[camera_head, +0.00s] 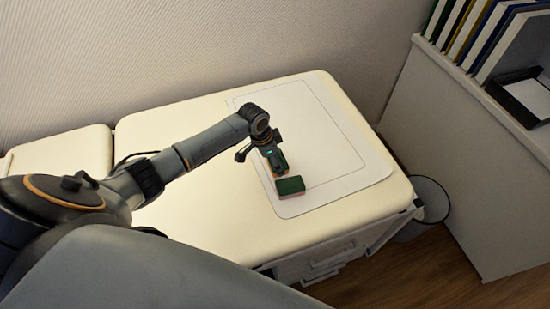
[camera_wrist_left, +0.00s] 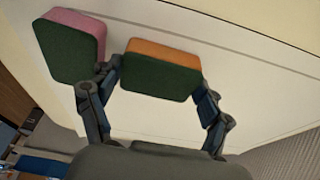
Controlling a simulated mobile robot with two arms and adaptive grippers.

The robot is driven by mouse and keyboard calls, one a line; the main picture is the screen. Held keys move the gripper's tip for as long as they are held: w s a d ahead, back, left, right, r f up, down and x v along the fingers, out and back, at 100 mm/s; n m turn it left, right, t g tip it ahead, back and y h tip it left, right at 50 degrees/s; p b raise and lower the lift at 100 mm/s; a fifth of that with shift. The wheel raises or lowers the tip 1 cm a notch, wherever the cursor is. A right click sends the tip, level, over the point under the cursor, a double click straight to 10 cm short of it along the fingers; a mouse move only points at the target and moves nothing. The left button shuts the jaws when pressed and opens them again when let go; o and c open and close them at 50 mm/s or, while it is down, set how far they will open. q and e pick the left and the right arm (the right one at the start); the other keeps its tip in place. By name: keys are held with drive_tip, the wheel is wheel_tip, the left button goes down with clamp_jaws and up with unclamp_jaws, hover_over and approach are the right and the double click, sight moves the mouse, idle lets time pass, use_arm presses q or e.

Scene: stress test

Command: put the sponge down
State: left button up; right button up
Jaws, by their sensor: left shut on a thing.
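In the left wrist view, an orange-and-green sponge (camera_wrist_left: 160,75) is between the two fingers of my left gripper (camera_wrist_left: 158,88), which is shut on it. A second sponge, pink and green (camera_wrist_left: 70,48), is just outside one finger, close to it. In the head view, my left gripper (camera_head: 277,163) points down over the white mat (camera_head: 335,150), and the held sponge is mostly hidden by it. The pink-and-green sponge (camera_head: 290,187) lies on the mat just in front of the gripper. I cannot tell whether the held sponge touches the mat. My right gripper is out of view.
The mat lies on a cream padded table (camera_head: 190,112) against the wall. The mat's far and right parts are clear. A bin (camera_head: 432,200) stands on the floor right of the table. A shelf unit (camera_head: 455,130) with binders (camera_head: 480,35) is further right.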

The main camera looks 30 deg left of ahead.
use_arm(q)
drive_tip(key=shift+f, duration=0.1)
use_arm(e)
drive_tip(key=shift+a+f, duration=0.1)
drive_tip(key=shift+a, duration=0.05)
use_arm(q)
drive_tip(key=o, duration=1.1)
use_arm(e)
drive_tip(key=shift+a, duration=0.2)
use_arm(q)
drive_tip(key=shift+r, duration=0.45)
drive_tip(key=v, duration=1.1)
drive_tip(key=shift+a+r, duration=0.1)
drive_tip(key=shift+r, duration=0.1)
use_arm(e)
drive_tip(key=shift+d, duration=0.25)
use_arm(q)
drive_tip(key=shift+s+f, duration=0.1)
